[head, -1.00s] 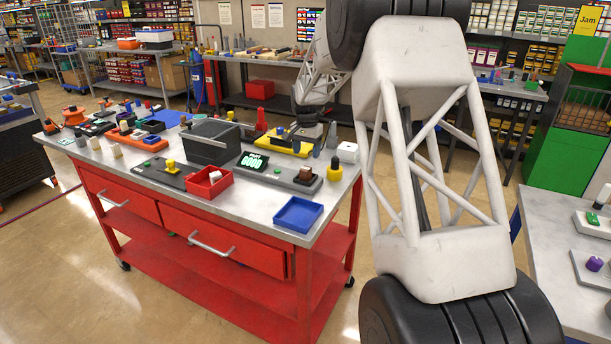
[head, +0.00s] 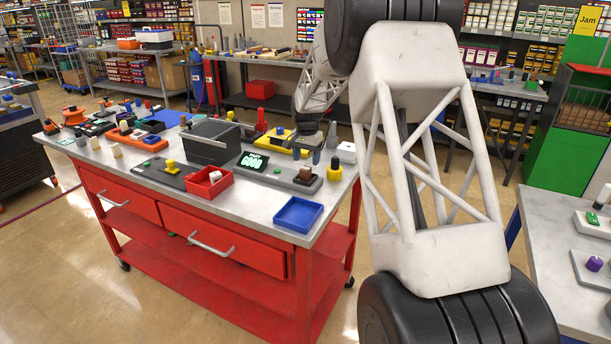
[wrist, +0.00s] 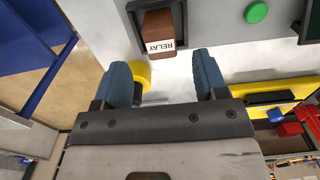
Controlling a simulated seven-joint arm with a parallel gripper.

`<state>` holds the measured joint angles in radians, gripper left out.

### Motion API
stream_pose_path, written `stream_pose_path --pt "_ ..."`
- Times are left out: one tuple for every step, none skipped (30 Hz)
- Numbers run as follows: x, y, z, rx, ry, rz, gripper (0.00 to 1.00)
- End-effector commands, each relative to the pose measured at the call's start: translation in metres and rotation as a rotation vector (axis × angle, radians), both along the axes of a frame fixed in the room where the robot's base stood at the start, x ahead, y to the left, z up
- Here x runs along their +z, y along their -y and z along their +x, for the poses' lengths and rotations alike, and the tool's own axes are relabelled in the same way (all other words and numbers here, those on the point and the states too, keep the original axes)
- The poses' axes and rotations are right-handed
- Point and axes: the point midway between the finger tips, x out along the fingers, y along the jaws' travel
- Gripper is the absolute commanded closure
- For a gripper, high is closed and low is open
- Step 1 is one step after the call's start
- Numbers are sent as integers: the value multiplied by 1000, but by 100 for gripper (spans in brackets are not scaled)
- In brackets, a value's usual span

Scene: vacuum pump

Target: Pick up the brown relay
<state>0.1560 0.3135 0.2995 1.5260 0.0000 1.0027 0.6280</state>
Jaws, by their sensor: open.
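The brown relay (head: 306,174) stands on a long grey module (head: 283,176) near the right end of the red cart's metal top. In the wrist view the relay (wrist: 158,26) shows a white label reading RELAY and sits in a dark socket at the top. My gripper (head: 309,153) is open and empty, above and just behind the relay in the head view.
A blue tray (head: 279,219) is at the front right corner and a red bin (head: 211,196) stands to the left. A yellow-based knob (head: 335,171) is close to the relay's right. A green button (wrist: 256,12) is on the module. A yellow plate (head: 275,134) is behind.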

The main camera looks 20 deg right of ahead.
Motion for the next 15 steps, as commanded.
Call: stream_pose_path --pt "0 0 0 0 0 0 34" --pt "-1 0 0 0 0 0 34" --pt "-3 0 0 0 0 0 34" --pt "-4 0 0 0 -1 1 34" --pt "-6 0 0 0 -1 0 34" --pt "-9 0 0 0 -1 0 34" --pt "-12 0 1 0 -1 0 34" --pt "-15 0 1 0 -2 1 34" --pt "-19 0 1 0 -2 1 34" --pt "-22 0 1 0 -1 0 34" --pt "-26 0 2 0 -1 0 34" --pt "-31 0 2 0 -1 0 34" --pt "-34 0 2 0 -1 0 34" --pt "-38 0 2 0 -1 0 34" --pt "-42 0 2 0 -2 1 34"
